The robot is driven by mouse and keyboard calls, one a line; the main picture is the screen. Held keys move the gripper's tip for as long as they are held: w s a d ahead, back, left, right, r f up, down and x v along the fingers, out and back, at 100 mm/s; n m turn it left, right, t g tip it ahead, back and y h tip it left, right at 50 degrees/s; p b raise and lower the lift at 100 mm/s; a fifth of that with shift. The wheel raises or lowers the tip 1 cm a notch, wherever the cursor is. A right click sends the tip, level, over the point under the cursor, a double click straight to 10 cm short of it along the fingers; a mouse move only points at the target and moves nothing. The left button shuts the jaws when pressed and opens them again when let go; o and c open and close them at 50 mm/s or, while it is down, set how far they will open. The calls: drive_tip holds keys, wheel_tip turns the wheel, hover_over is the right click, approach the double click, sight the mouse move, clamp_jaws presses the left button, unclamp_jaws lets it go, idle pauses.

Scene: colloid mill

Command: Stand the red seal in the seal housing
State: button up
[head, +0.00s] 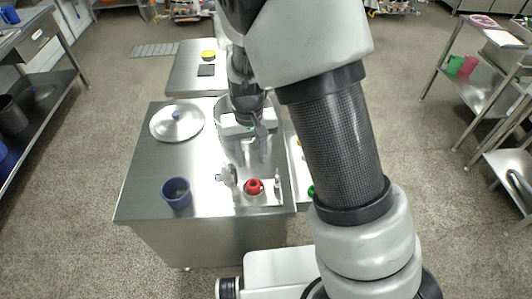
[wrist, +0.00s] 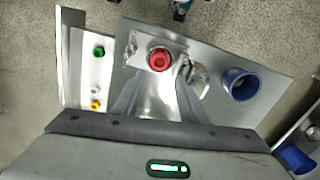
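The red seal (head: 254,186) is a small red ring near the front edge of the steel table, on a light metal plate (head: 265,199). In the wrist view, the red seal (wrist: 159,60) shows a dark centre and lies ahead of my fingers. I cannot tell which part is the seal housing. My gripper (head: 252,158) points down over the table, behind the seal and apart from it. Its two fingers are spread with nothing seen between them; they also show in the wrist view (wrist: 158,105).
A blue cup (head: 176,193) stands left of the plate. A metal lid (head: 177,123) lies further back, and a round vessel stands behind my gripper. Small metal fittings (head: 229,178) flank the seal.

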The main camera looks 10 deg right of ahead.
drive_tip(key=s+d+r+t, duration=0.1)
drive_tip(key=s+d+r, duration=0.2)
drive_tip(key=r, duration=0.4)
drive_tip(key=s+d+r+m+t+y, duration=0.1)
drive_tip(key=s+d+r+t, duration=0.2)
drive_tip(key=r, duration=0.5)
drive_tip(key=s+d+r, duration=0.3)
drive_tip(key=s+r, duration=0.1)
drive_tip(key=r, duration=0.3)
drive_tip(key=s+d+r+t+h, duration=0.1)
drive_tip(key=s+d+r, duration=0.2)
drive_tip(key=s, duration=0.3)
drive_tip(key=shift+s+d+r+t, duration=0.3)
drive_tip(key=shift+s+r, duration=0.05)
drive_tip(key=shift+r, duration=0.1)
drive_tip(key=shift+c, duration=0.9)
drive_tip(key=shift+d, duration=0.1)
